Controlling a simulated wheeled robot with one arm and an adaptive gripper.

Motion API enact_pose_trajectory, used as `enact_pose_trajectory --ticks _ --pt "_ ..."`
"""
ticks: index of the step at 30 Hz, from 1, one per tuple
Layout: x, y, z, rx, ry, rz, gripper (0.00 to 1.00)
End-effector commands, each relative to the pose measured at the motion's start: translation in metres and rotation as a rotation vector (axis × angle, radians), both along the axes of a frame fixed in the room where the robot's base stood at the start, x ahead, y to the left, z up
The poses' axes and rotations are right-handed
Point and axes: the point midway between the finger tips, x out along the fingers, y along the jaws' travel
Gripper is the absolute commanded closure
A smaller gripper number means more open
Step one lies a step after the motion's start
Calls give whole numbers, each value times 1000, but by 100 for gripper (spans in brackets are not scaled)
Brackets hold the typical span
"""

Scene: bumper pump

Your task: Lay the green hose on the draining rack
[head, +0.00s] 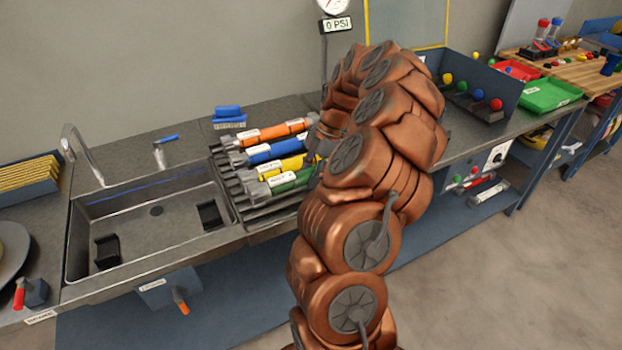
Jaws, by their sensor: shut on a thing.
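The green hose (287,182) lies across the front part of the draining rack (240,201), to the right of the sink. I cannot tell whether the hose's full weight rests on the rack.
The sink (156,211) with its tap (82,150) is left of the rack. A blue brush (229,117) lies behind the rack. A blue holder with colored balls (484,87) is on the right counter.

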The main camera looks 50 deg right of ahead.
Motion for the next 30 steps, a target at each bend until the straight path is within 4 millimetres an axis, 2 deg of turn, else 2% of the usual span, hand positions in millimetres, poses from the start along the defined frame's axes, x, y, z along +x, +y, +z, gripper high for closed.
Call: enact_pose_trajectory --ticks 7,18,19,26,30 --pt "-1 1 -25 3 4 0 100" --pt "0 0 -29 0 0 -1 100" --pt "0 0 -29 0 0 -1 57" --pt "0 0 -28 0 0 -1 33" --pt "0 0 -28 0 0 -1 33"
